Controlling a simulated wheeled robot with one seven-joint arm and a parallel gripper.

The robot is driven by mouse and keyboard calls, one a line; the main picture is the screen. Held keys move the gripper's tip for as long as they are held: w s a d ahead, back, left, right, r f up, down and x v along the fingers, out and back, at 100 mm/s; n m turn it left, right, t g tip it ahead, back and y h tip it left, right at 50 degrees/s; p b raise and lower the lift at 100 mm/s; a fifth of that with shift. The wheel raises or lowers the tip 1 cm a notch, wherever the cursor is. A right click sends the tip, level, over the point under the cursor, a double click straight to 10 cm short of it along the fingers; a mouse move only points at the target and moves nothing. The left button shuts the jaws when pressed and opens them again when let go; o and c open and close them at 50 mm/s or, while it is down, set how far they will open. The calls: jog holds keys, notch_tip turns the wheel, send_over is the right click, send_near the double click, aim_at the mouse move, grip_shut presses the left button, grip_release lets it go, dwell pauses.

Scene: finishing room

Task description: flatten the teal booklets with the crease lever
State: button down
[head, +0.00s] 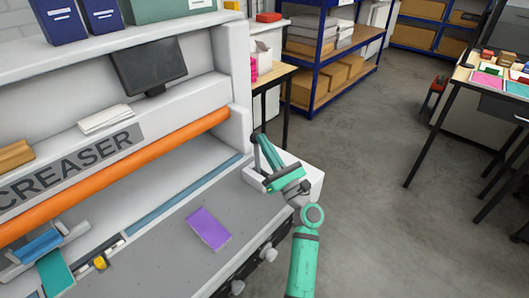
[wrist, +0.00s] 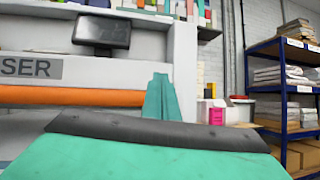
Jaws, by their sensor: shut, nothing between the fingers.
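A teal booklet (head: 55,273) lies at the lower left of the creaser in the head view, partly cut off by the frame edge. A purple booklet (head: 208,228) lies flat on the creaser's grey bed (head: 160,262). My gripper (head: 260,140) is shut and empty beside the right end of the creaser, above a white box (head: 310,177). A thin grey upright part (head: 257,158) shows there, close to my gripper; I cannot tell whether it is the crease lever or whether they touch. In the wrist view the closed fingers (wrist: 161,97) point up, with nothing between them.
An orange roller (head: 120,172) crosses the creaser, below a dark screen (head: 149,66). A blue item (head: 40,244) lies at the bed's left. Blue shelving (head: 325,55) stands behind, and a table with coloured sheets (head: 490,80) at the right. The floor (head: 370,180) between is clear.

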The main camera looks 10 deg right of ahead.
jog(key=shift+w+a+r, duration=0.2)
jog(key=shift+w+a, duration=0.4)
jog(key=shift+w, duration=0.25)
